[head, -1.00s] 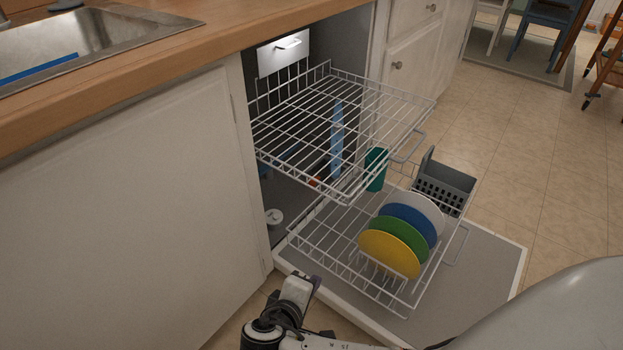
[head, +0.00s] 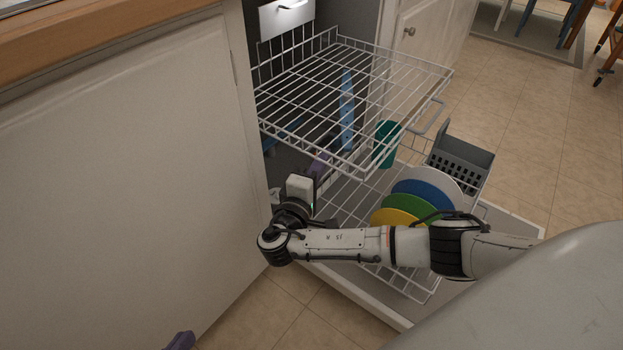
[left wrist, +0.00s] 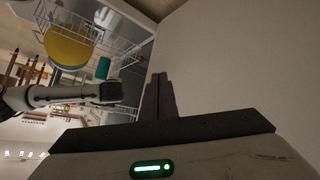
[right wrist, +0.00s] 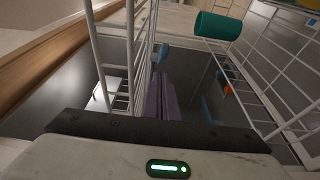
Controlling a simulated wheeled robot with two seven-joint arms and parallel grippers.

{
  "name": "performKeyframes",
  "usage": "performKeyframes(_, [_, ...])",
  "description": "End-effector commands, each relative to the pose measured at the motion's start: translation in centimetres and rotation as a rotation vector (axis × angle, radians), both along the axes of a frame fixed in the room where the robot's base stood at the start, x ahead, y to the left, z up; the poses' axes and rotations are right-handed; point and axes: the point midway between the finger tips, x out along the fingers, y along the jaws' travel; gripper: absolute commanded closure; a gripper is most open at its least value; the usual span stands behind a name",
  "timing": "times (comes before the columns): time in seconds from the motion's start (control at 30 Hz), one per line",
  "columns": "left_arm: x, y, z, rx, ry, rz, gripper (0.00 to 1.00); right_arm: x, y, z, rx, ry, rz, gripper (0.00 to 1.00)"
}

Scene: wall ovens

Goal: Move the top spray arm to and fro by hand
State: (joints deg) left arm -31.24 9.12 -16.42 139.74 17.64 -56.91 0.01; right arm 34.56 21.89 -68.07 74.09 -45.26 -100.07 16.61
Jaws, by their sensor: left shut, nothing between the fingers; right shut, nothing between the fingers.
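A light blue bar (head: 347,112), which looks like the top spray arm, shows through the wires of the upper rack (head: 400,68). A blue end (right wrist: 162,53), possibly of the same arm, shows just beyond my right fingertips in the right wrist view. My right gripper (head: 319,160) reaches in between the two racks, its purple fingers partly hidden by wires. Its fingers (right wrist: 160,97) are shut and empty. I cannot tell whether they touch the blue part. My left gripper (head: 180,342) is low, outside by the cabinet front; its fingers (left wrist: 158,97) are shut and empty.
The lower rack (head: 345,195) holds yellow, green, blue and white plates (head: 428,186), a teal cup (head: 386,143) and a grey basket (head: 460,160). The open door (head: 515,222) lies below. The white cabinet front (head: 120,160) bounds the left. Floor is clear in front.

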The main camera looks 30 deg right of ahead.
Motion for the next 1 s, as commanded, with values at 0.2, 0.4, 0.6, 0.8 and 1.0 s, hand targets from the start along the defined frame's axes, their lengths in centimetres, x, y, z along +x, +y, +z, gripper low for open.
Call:
performKeyframes(0.2, [0.1, -0.2, 0.3, -0.018, -0.014, 0.001, 1.00, -0.4, -2.5, -0.1, -0.002, 0.003, 0.000, 1.00])
performKeyframes(0.4, [0.1, -0.3, 0.5, -0.023, -0.015, 0.000, 1.00, -0.5, -2.9, -0.1, 0.000, 0.004, 0.000, 1.00])
performKeyframes(0.6, [0.1, -0.3, 0.6, -0.024, -0.017, 0.000, 1.00, -0.5, -2.9, -0.1, 0.000, 0.004, 0.000, 1.00])
performKeyframes(0.8, [-0.2, 0.2, 0.3, 0.024, 0.017, -0.002, 1.00, -1.5, -4.3, 0.3, -0.004, 0.007, 0.055, 1.00])
performKeyframes(1.0, [-0.4, 1.2, -1.6, 0.087, 0.066, 0.000, 1.00, -2.4, -5.3, 0.1, -0.001, 0.004, 0.126, 1.00])
